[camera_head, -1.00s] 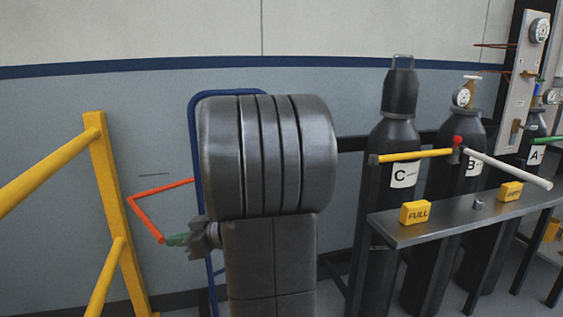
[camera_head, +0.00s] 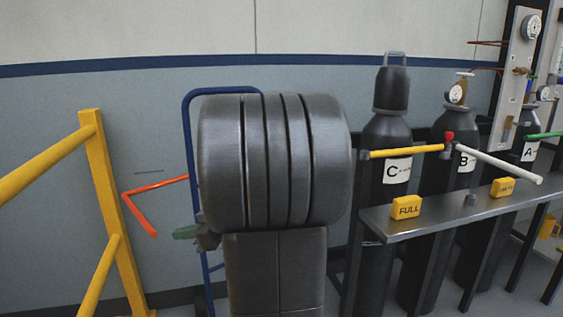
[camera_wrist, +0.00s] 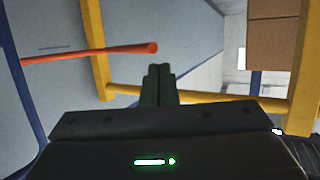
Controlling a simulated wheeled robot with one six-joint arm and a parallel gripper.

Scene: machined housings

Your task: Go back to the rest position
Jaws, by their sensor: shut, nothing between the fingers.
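My gripper (camera_head: 184,232) shows in the head view at the left side of my dark arm, with its green fingers pointing left. Its rear part is hidden behind my arm. In the wrist view the two dark green fingers (camera_wrist: 159,84) are together, with nothing between them. The gripper is empty and in front of the grey-blue wall, beside a blue hand truck frame (camera_head: 187,130). An orange-red bent bar (camera_head: 148,205) shows just above and left of the fingers. It also shows in the wrist view (camera_wrist: 95,53), left of the fingertips.
A yellow railing (camera_head: 103,190) stands at the left. At the right are dark gas cylinders (camera_head: 388,140) marked C, B and A, behind a grey shelf (camera_head: 385,226) with yellow FULL (camera_head: 407,207) and second (camera_head: 503,187) blocks. Stacked brown boxes (camera_wrist: 273,45) show in the wrist view.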

